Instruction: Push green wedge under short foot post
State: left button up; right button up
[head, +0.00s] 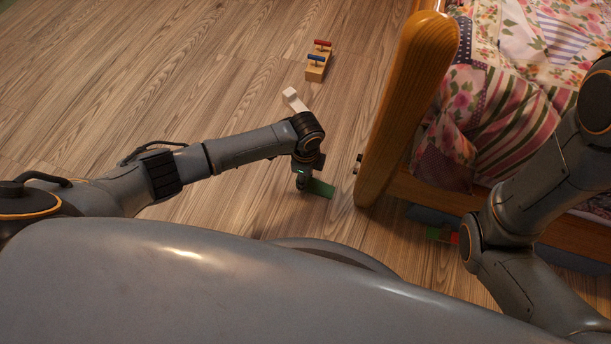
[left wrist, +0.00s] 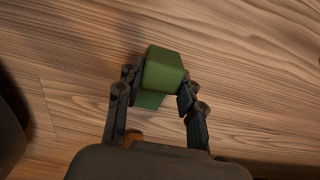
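The green wedge (head: 321,188) is on or just above the wood floor in the head view, left of the orange wooden foot post (head: 405,105). A strip of bare floor lies between the wedge and the post's lower end. My left gripper (head: 303,183) is at the wedge's left end. In the left wrist view the wedge (left wrist: 163,70) sits between the two fingers (left wrist: 158,90), which close on its sides. The underside of the post is not clearly visible. My right arm shows at the right, but its gripper is out of view.
A wooden toy with red and blue bars (head: 318,62) and a white piece (head: 294,100) lie on the floor behind my left gripper. A bed with a floral quilt (head: 520,80) fills the right.

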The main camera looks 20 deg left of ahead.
aim_at(331, 193)
pick_arm(q)
grip_shut()
jog(key=shift+s+d+p, duration=0.1)
jog(key=shift+d+p, duration=0.25)
jog(key=shift+d, duration=0.85)
jog(key=shift+d, duration=0.1)
jog(key=shift+s+d, duration=0.1)
jog(key=shift+d, duration=1)
jog(key=shift+d, duration=0.2)
jog(key=shift+d+p, duration=0.55)
jog(key=shift+d, duration=0.4)
jog(key=shift+d, duration=0.25)
